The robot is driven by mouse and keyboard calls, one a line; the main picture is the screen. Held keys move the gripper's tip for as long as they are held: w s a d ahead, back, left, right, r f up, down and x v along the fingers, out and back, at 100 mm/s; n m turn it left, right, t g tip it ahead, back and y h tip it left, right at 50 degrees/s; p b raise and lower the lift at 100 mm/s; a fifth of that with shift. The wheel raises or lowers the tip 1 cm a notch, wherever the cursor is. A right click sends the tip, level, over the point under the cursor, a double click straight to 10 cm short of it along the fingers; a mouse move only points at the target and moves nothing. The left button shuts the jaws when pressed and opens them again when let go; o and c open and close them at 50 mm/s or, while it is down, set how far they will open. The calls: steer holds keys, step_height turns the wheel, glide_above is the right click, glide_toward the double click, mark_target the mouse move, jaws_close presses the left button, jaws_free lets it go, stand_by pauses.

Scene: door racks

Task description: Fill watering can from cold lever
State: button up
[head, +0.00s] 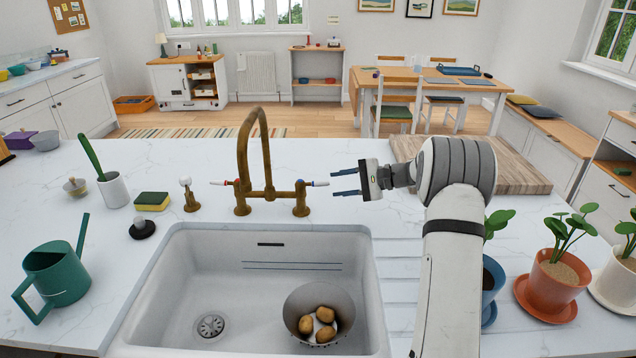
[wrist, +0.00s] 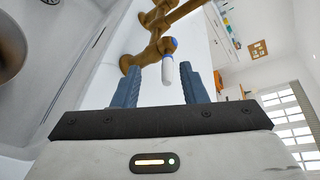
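A green watering can (head: 58,275) stands on the counter left of the sink. A brass bridge tap (head: 262,165) stands behind the sink; it also shows in the wrist view (wrist: 135,60). Its right lever is the cold lever (head: 318,183), white with a blue collar, pointing right. The left lever (head: 221,183) has a red mark. My gripper (head: 334,183) is open and level with the cold lever, coming from the right. In the wrist view the white lever end (wrist: 167,72) lies in the gap between the blue fingertips; contact cannot be told.
The white sink (head: 190,290) holds a grey colander (head: 296,300) with several potatoes. A sponge (head: 152,201), a black stopper (head: 142,228) and a brush in a cup (head: 113,190) stand left of the tap. Potted plants (head: 555,275) and a wooden board (head: 500,170) are on the right.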

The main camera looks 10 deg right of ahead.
mark_target(328, 182)
steer(key=shift+w+d+f+m+t, duration=0.15)
steer(key=shift+w+d+f, duration=0.05)
steer(key=shift+w+d, duration=0.2)
steer(key=shift+w+d+f+m+t, duration=0.15)
steer(key=shift+w+d, duration=0.15)
steer(key=shift+w, duration=0.15)
steer(key=p+x, duration=0.1)
steer(key=x, duration=0.6)
steer(key=shift+w+a+p, duration=0.15)
steer(key=shift+a+p, duration=0.15)
steer(key=shift+p, duration=0.05)
steer(key=shift+c, duration=0.2)
jaws_close()
steer(key=shift+r, duration=0.1)
